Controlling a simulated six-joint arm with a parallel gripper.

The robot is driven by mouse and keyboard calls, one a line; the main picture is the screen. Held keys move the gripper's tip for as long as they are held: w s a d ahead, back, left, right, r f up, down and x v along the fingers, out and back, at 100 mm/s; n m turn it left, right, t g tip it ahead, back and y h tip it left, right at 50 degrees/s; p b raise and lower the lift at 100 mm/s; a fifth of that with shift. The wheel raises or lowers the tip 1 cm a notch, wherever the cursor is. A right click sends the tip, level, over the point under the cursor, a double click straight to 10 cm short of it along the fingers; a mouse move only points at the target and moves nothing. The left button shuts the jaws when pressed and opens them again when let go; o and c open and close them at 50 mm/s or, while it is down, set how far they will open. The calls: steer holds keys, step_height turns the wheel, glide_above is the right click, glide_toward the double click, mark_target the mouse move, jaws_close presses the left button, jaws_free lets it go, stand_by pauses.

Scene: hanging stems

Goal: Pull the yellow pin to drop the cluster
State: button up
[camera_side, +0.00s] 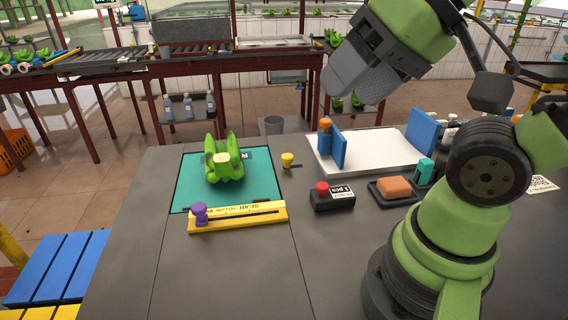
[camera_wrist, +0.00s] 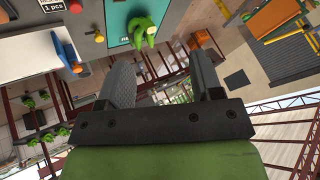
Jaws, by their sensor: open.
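The yellow pin (camera_side: 288,158) is a small knob on the dark table, just right of the teal mat. It also shows as a yellow spot in the wrist view (camera_wrist: 99,37). The cluster of green bananas (camera_side: 224,162) rests on the teal mat (camera_side: 262,182), with its pale cut crown facing the side camera. The cluster also shows at the top of the wrist view (camera_wrist: 143,32). My gripper (camera_side: 352,84) is open and empty, high above the table's back right part, apart from pin and cluster. Its two grey fingers stand apart in the wrist view (camera_wrist: 160,72).
A yellow scan rail (camera_side: 240,217) with a purple knob (camera_side: 200,210) lies in front of the mat. A red button box (camera_side: 332,197), an orange sponge (camera_side: 395,187) and a white tray (camera_side: 380,148) with blue uprights stand right of the pin. The table's front middle is clear.

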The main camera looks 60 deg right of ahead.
steer(key=w+d+m+g+h, duration=0.2)
steer(key=w+d+m, duration=0.2)
steer(key=w, duration=0.5)
steer(key=m+g+h, duration=0.4)
steer(key=m+g, duration=0.1)
steer(key=m, duration=0.5)
glide_above(287, 155)
steer(key=a, duration=0.4)
step_height(287, 155, down, 20)
steer(key=shift+h, duration=0.3)
steer(key=x, duration=1)
steer(key=shift+s+a, duration=0.15)
steer(key=shift+s, duration=0.05)
